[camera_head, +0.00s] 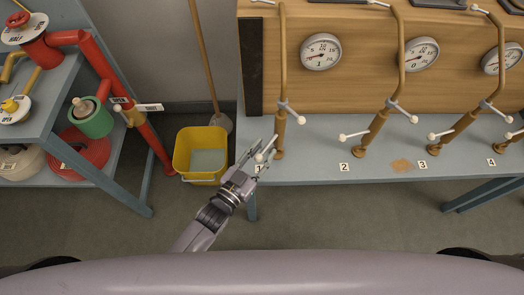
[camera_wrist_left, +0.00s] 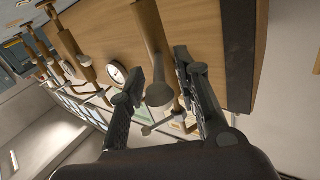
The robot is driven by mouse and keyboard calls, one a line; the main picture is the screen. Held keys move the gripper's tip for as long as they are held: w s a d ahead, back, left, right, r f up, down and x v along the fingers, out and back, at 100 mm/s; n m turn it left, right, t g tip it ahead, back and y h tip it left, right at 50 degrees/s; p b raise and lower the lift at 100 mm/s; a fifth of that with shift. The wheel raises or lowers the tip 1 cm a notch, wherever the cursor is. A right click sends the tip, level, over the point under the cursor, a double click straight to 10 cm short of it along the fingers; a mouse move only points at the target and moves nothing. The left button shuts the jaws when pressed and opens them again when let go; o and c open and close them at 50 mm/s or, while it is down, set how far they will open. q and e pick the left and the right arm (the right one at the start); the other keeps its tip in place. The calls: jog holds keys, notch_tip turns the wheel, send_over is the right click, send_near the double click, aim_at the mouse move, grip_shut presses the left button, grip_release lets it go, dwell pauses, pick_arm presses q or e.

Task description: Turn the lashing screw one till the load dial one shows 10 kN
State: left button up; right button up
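Lashing screw one (camera_head: 280,128) is the leftmost bronze rod on the bench, with a crossbar whose white knobs (camera_head: 301,120) stick out. Load dial one (camera_head: 321,52) is the round white gauge on the wooden panel beside it; its needle is too small to read surely. My left gripper (camera_head: 257,157) is at the bench's front left corner, beside the screw's lower white knob. In the left wrist view its fingers (camera_wrist_left: 163,92) are apart, with a tan rod end (camera_wrist_left: 158,93) showing between them; I cannot tell if they touch it. My right gripper is out of view.
Several similar screws with dials, such as screw two (camera_head: 373,128) and dial two (camera_head: 417,54), stand to the right along the bench (camera_head: 330,173). A yellow bucket (camera_head: 184,165) and mop (camera_head: 206,65) stand left of it. A shelf with red pipes (camera_head: 95,60) is further left.

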pick_arm(q)
jog(key=shift+d, duration=0.1)
jog(key=v, duration=1.2)
jog(key=s+a+f+n+g+y, duration=0.1)
jog(key=s+a+f+g+y, duration=0.3)
jog(key=f, duration=0.8)
jog(key=a+f+n+g+y, duration=0.1)
jog(key=a+f+n+y, duration=0.15)
jog(key=a+f, duration=0.65)
jog(key=s+a+f+n+g+y, duration=0.1)
jog(key=s+f+g, duration=0.3)
jog(key=s+f, duration=0.5)
jog(key=s+a+f+n+g+y, duration=0.1)
jog(key=s+a+f+g+y, duration=0.2)
jog(key=s+f, duration=0.7)
jog(key=s+g, duration=0.1)
jog(key=s, duration=0.2)
jog(key=shift+s+a+f+g, duration=0.2)
jog(key=shift+a+f+g, duration=0.1)
jog(key=shift+g, duration=0.1)
